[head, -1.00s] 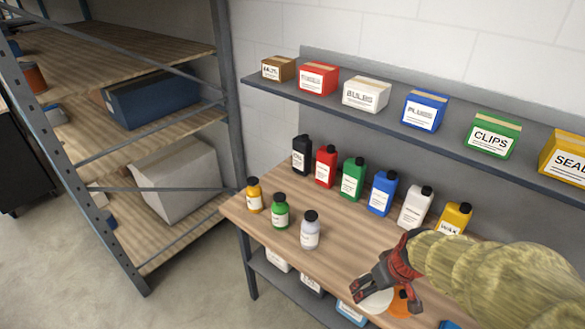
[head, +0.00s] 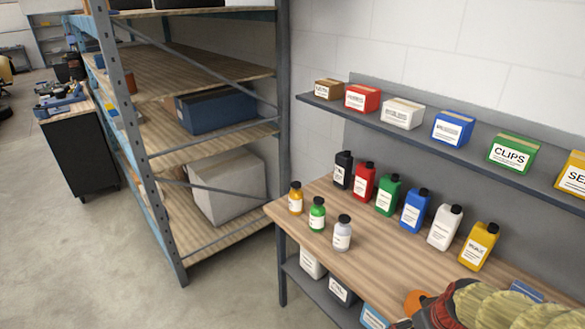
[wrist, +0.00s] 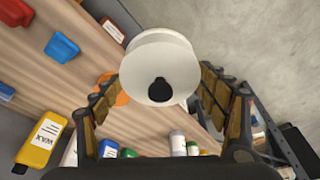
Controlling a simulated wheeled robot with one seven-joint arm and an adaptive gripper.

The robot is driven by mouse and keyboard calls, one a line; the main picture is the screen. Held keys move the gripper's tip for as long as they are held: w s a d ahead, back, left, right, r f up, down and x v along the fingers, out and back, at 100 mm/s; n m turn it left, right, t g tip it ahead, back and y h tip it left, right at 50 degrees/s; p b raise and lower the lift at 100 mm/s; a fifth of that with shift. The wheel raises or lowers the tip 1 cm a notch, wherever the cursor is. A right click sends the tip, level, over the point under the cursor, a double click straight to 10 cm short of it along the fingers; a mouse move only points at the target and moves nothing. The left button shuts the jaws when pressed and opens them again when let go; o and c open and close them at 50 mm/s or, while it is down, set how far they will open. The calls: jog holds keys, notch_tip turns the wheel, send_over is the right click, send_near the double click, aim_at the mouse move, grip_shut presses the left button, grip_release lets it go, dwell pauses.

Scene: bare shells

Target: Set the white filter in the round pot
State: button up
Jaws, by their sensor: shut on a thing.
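In the head view only my wrist and the back of the gripper show at the bottom edge, and the filter is out of sight. I cannot make out a round pot in either view.
An orange round thing (head: 416,299) lies on the bench beside my gripper. Several coloured bottles, the yellow one (head: 478,246) nearest, stand along the back. A shelf of labelled boxes (head: 511,152) hangs above. A tall rack (head: 205,75) stands left; the floor (head: 80,260) is clear.

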jog(key=w+a+f+b, duration=0.2)
jog(key=w+a+f, duration=0.3)
jog(key=w+f, duration=0.4)
jog(key=w+a+f+b, duration=0.3)
jog(key=w+a+f, duration=0.3)
jog(key=w+f, duration=0.3)
jog(key=shift+w+a+m, duration=0.2)
jog(key=shift+a+m, duration=0.1)
jog(key=shift+m, duration=0.1)
